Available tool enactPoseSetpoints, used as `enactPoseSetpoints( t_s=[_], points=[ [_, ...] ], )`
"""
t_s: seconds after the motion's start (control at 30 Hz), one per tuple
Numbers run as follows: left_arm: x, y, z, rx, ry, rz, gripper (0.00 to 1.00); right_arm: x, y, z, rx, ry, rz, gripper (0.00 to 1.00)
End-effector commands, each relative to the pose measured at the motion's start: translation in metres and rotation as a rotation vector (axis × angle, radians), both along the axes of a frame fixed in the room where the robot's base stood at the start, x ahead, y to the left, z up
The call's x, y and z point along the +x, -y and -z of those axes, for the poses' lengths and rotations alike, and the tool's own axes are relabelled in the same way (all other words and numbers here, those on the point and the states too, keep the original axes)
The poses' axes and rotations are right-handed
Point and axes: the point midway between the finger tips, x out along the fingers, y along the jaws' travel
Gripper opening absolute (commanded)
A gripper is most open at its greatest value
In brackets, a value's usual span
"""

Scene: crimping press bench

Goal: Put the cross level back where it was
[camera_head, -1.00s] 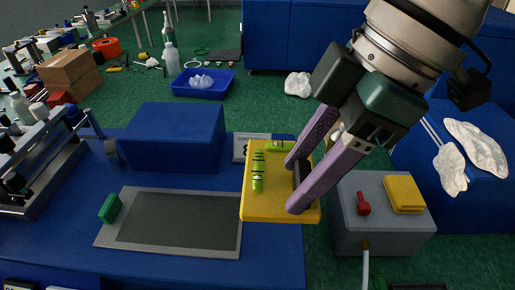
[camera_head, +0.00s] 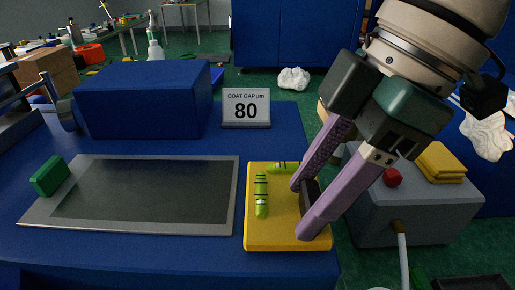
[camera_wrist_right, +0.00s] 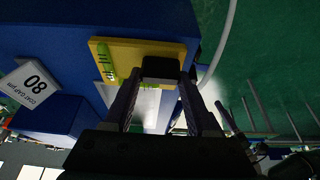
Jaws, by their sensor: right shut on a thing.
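The cross level is a yellow square block (camera_head: 272,235) with two green vials set at right angles and a dark grip on its right part. It is in the middle of the head view, right of the grey-framed plate (camera_head: 228,215) and by the bench's right edge. My right gripper (camera_head: 305,208) is shut on the dark grip, one finger on each side. The level also shows in the right wrist view (camera_wrist_right: 135,48), beyond the fingers. I cannot tell whether its underside touches the bench. My left gripper is out of view.
A sign reading 80 (camera_head: 246,108) stands behind the level, beside a large blue block (camera_head: 145,105). A green block (camera_head: 49,176) is at the plate's left corner. A grey box (camera_head: 410,215) with a red knob and yellow pad stands to the right, past a floor gap.

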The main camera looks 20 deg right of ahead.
Motion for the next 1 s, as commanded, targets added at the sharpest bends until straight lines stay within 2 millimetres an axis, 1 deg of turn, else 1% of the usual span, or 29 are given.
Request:
enactPoseSetpoints(
  t_s=[0.03, 0.17, 0.37, 0.4, 0.67, 0.9, 1.0],
  points=[
    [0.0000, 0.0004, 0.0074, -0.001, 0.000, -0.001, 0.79, 0.0004, 0.0001, 0.0057, 0.001, 0.003, 0.000, 0.00],
    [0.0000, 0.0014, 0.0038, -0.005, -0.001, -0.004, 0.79, 0.0003, 0.0000, 0.0019, 0.001, 0.003, -0.001, 0.00],
    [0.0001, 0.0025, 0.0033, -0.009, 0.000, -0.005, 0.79, 0.0001, 0.0002, 0.0046, 0.001, 0.002, -0.001, 0.00],
    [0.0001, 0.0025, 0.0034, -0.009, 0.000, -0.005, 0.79, -0.0002, 0.0003, 0.0058, -0.001, 0.000, -0.001, 0.58],
    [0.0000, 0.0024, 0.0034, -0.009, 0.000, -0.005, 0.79, 0.0000, 0.0001, 0.0055, 0.000, 0.000, -0.001, 0.87],
    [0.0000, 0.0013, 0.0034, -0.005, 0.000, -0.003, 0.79, 0.0000, 0.0000, 0.0048, 0.000, 0.002, -0.001, 0.87],
    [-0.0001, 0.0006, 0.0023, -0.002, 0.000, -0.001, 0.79, 0.0002, 0.0015, -0.0020, 0.000, 0.004, -0.001, 0.87]
  ],
)
